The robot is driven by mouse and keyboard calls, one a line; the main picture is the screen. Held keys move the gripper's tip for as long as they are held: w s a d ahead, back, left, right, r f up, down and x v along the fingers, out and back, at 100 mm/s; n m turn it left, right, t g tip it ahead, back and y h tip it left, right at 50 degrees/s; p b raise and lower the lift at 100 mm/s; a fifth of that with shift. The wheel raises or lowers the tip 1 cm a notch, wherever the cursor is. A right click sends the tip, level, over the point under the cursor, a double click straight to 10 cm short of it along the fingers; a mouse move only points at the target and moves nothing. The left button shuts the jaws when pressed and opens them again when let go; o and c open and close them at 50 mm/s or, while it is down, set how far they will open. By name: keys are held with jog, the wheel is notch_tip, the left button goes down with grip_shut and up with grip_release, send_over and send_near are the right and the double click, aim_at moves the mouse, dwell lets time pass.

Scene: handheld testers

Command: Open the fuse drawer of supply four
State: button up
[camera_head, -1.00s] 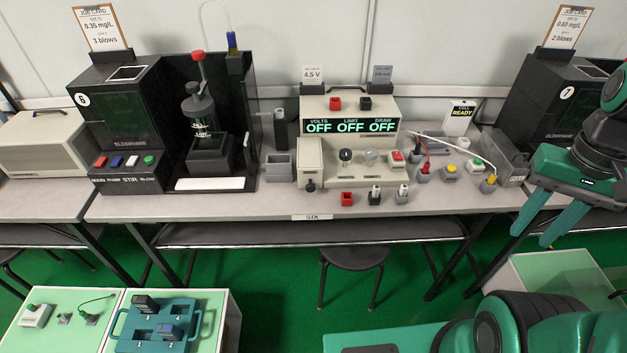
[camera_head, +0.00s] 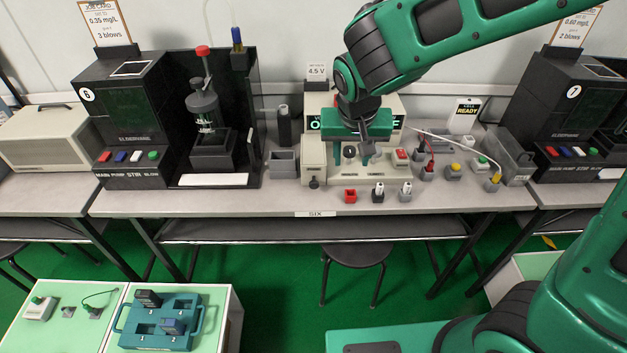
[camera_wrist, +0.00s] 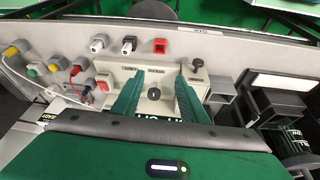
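A beige power supply (camera_head: 313,150) stands on the middle bench, partly hidden behind my gripper. At its left front is a beige block with a small black knob (camera_head: 314,183); the knob also shows in the wrist view (camera_wrist: 197,63). No readable label marks this block as the fuse drawer, and I see no number four on the supply. My gripper (camera_head: 354,160) is over the supply's front, fingers pointing down.
A red socket block (camera_head: 350,196) and white-topped plugs stand before the supply. A red-and-white switch (camera_head: 401,156), cabled plugs and a grey bin (camera_head: 513,160) are to the right. A small grey box (camera_head: 283,163) and black tester (camera_head: 205,130) stand left. A stool (camera_head: 355,255) is below.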

send_near(314, 182)
jog(key=s+r, duration=0.1)
jog(key=shift+n+t+y, duration=0.3)
jog(key=shift+n, duration=0.1)
jog(key=x, duration=1)
jog(key=shift+d+f, duration=0.15)
jog(key=shift+d, duration=0.1)
